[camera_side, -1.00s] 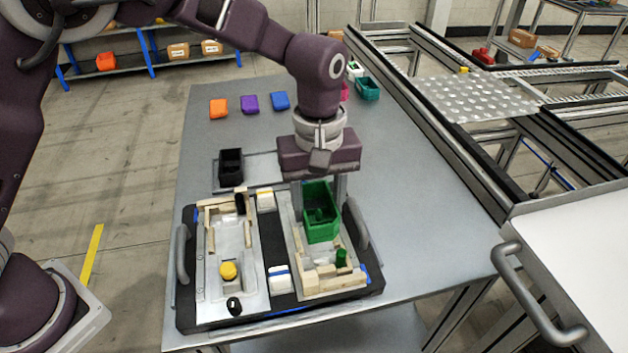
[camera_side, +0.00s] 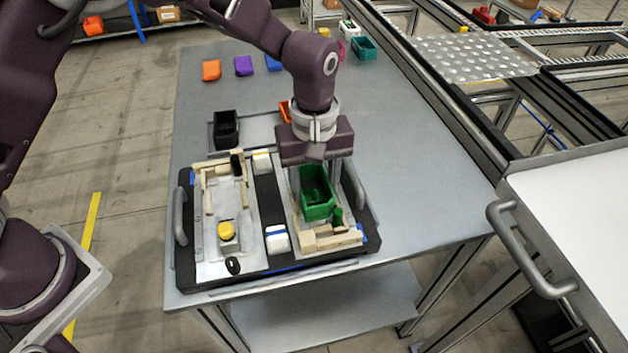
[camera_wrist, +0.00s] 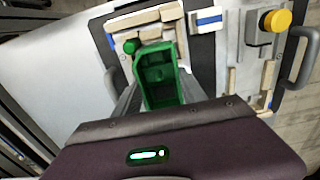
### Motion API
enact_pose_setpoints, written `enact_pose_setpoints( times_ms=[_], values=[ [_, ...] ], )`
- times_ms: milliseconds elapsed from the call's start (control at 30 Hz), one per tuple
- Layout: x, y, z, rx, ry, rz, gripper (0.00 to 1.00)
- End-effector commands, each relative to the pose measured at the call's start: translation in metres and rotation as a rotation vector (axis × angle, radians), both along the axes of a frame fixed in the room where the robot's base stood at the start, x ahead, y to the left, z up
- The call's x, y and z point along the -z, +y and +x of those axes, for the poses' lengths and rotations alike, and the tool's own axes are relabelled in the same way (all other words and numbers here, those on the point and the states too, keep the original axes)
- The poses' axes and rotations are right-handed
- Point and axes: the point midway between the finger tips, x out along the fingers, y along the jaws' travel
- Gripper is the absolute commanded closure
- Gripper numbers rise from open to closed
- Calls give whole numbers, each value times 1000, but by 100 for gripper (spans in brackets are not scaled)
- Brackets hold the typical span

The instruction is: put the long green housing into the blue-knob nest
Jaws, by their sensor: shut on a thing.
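The long green housing (camera_side: 316,196) is an open-topped bin with an inner divider. My gripper (camera_side: 325,176) is shut on it from above, a finger at each side, and holds it upright over the right-hand nest (camera_side: 347,241). That nest has wooden blocks round it and a green knob (camera_side: 337,215) close to the housing's near end. In the wrist view, the housing (camera_wrist: 160,72) lies between my fingers, with the green knob (camera_wrist: 131,45) just beyond it. Whether its underside touches the nest floor is hidden. I see no blue knob; the left nest (camera_side: 211,240) has a yellow one (camera_side: 226,231).
Both nests are on a black pallet with grey side handles (camera_side: 180,215). White blocks (camera_side: 277,239) sit between them. A black bin (camera_side: 226,128) stands behind the left nest. Orange, purple and blue parts (camera_side: 244,66) lie further back. The table's right side is clear.

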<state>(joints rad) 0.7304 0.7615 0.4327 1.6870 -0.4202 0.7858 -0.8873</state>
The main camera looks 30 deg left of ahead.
Motion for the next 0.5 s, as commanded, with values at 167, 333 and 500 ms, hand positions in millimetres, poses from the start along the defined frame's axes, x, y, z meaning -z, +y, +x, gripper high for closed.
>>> enact_pose_setpoints(
  times_ms=[167, 333, 500],
  values=[
    [5, 0, 0, 0, 1, -1, 97],
    [11, 0, 0, 0, 1, 0, 97],
    [16, 0, 0, 0, 1, 0, 97]
  ],
)
